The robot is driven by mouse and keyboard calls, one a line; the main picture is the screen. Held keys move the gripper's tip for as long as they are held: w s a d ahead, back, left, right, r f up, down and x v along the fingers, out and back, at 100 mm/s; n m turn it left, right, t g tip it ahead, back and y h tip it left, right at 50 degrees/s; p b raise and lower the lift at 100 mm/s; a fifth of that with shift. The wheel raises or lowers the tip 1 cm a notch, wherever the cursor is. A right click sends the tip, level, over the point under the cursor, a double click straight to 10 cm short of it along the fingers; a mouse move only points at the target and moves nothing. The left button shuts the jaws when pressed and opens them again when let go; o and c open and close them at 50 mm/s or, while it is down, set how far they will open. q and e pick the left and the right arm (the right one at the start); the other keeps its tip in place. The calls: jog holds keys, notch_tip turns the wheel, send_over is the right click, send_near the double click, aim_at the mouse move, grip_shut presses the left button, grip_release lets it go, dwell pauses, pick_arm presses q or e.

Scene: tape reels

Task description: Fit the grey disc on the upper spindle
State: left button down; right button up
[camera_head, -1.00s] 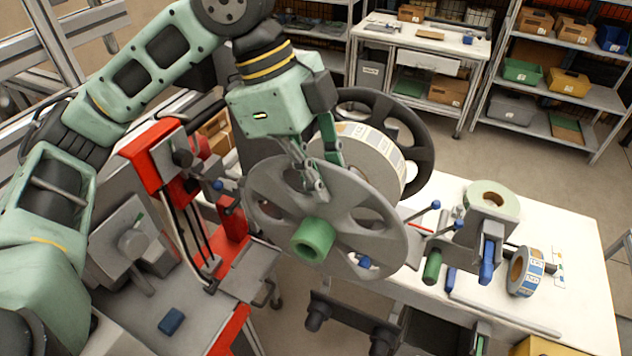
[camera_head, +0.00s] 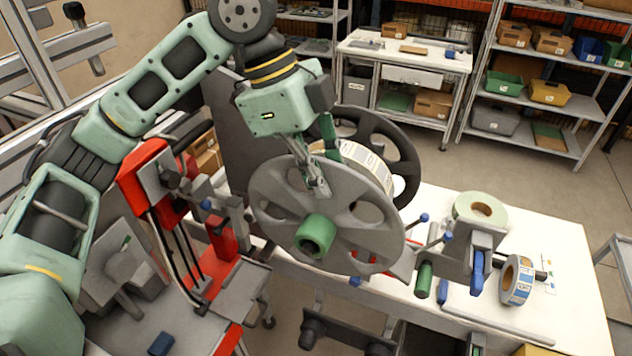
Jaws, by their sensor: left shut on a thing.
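The grey disc (camera_head: 283,226) is a large spoked wheel with oval openings, upright and facing me in the middle. A hollow green hub (camera_head: 316,236) sticks out at its centre. My left gripper (camera_head: 318,180) is shut on the disc's upper part, with fingers at one of its openings. Behind the disc stands a label-tape reel (camera_head: 372,165) against a black spoked wheel (camera_head: 405,165). The disc covers much of the reel and its centre. The upper spindle is not clearly visible there, and I cannot tell whether the disc is on it. My right gripper is not in view.
A red and grey machine frame (camera_head: 145,165) stands left of the disc. Right of it, a grey bracket with a green roller (camera_head: 424,280) and blue handles stands by the white table (camera_head: 560,240). A pale tape roll (camera_head: 480,207) and a blue-labelled roll (camera_head: 516,280) are also there.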

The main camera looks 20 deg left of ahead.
pick_arm(q)
jog(key=shift+w, duration=0.25)
jog(key=shift+w+d, duration=0.15)
jog(key=shift+w, duration=1.7)
jog(key=shift+w, duration=0.2)
jog(key=shift+w, duration=0.3)
jog(key=c, duration=1.8)
grip_release()
jog(key=shift+s, duration=0.1)
